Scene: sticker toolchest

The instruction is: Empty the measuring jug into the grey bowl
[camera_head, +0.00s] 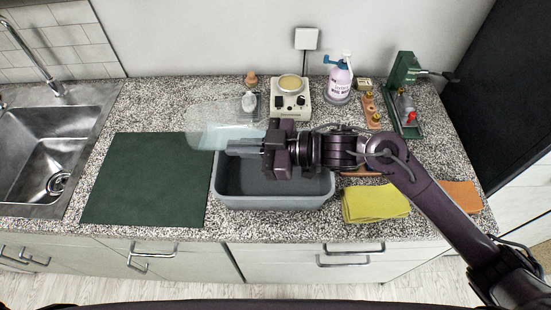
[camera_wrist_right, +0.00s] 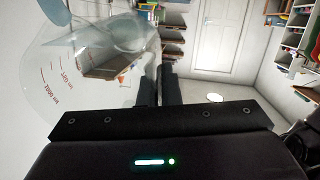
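The clear measuring jug (camera_head: 205,128) is in the air at the left rear of the grey bowl, over the back right part of the green mat. It looks tilted, with a bluish tint in its lower part; how much liquid it holds is unclear. In the right wrist view its marked wall (camera_wrist_right: 58,75) fills the left side. My right gripper (camera_head: 238,148) points left and its fingers (camera_wrist_right: 158,88) look closed at the jug's handle side. The grey bowl (camera_head: 275,202), a rectangular basin, stands at the counter's front, partly hidden by my gripper. My left gripper is out of view.
A green mat (camera_head: 140,185) lies left of the bowl, with the sink (camera_head: 35,150) beyond. A cream scale (camera_head: 290,100) and spray bottle (camera_head: 340,80) stand behind. Yellow cloths (camera_head: 375,203) lie to the right, with a green press (camera_head: 402,85) behind them.

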